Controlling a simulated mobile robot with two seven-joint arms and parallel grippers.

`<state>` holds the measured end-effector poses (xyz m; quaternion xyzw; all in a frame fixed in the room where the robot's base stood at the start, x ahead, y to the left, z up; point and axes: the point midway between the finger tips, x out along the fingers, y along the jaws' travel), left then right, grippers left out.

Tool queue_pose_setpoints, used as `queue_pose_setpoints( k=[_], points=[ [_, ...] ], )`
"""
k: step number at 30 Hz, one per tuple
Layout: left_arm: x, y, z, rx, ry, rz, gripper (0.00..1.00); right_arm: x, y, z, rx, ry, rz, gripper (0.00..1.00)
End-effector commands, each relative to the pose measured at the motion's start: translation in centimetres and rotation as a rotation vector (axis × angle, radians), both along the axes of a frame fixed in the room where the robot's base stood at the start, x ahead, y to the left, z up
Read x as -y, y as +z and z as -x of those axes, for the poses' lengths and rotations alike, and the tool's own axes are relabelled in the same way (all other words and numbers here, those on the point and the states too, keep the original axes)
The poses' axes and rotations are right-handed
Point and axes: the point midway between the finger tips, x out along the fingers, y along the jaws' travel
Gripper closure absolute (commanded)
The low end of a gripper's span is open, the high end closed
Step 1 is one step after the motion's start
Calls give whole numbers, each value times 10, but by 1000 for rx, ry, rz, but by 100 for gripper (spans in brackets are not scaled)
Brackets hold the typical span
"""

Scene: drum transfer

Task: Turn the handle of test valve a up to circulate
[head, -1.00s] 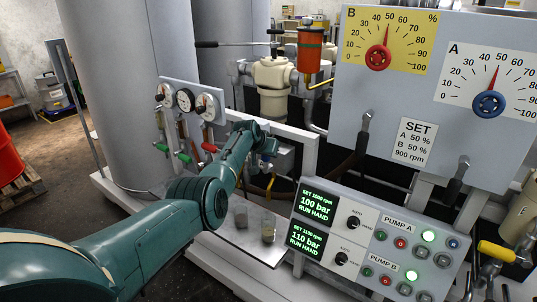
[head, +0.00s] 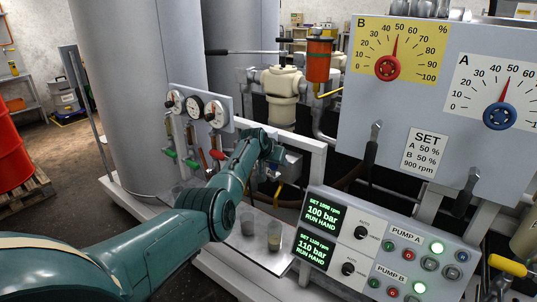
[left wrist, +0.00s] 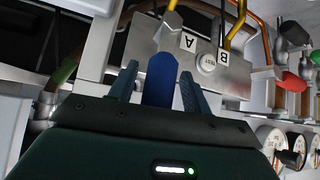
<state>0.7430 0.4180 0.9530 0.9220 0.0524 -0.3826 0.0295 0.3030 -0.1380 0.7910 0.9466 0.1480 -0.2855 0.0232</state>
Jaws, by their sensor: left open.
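The metal valve block (left wrist: 226,75) with labels A and B and a round button fills the upper middle of the left wrist view. In the head view, the block (head: 292,167) is partly hidden behind my arm. A blue handle (left wrist: 161,80) on the A side lies between the two fingers of my left gripper (left wrist: 159,90). The fingers are open on either side of it, and I cannot tell whether either touches it. In the head view, my left gripper (head: 275,152) is at the block, its fingertips too small to make out. My right gripper is not in view.
A gauge board (head: 196,105) with red and green handles stands left of the block. A metal tray (head: 245,248) with two beakers sits below. The pump control panel (head: 385,245) is close on the right, under the large dial panel (head: 440,90).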

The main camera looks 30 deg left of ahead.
Motion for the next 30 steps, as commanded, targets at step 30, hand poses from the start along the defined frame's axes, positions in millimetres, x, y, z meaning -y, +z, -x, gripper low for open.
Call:
queue_pose_setpoints(
  k=[30],
  points=[
    [9, 85, 84, -1, 0, 2, 51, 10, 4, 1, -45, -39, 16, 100]
  ],
)
